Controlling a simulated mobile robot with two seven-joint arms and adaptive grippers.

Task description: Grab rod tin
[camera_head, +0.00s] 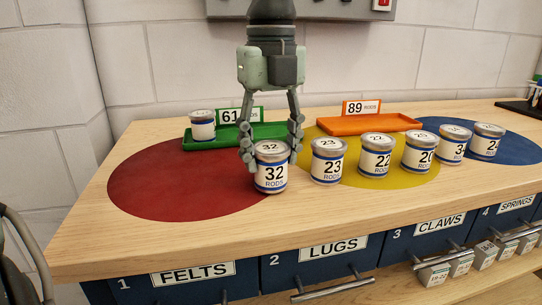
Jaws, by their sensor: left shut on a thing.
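Several white rod tins with blue bands stand upright in a row on the wooden bench. The tin marked 32 (271,176) is leftmost, at the red disc's right edge. My left gripper (270,152) reaches down from above, its fingers shut on the sides of tin 32. Tin 23 (327,161) stands just right of it, then tin 22 (376,155) and tin 20 (418,152). Two more tins stand farther right, their numbers partly unclear. Another tin (202,125) sits on the green tray (272,132), its number unreadable. My right gripper is not in view.
A partly covered sign (240,115) reading 61 stands at the green tray. The red disc (170,182) is mostly clear. Labelled blue drawers (240,282) line the bench front.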

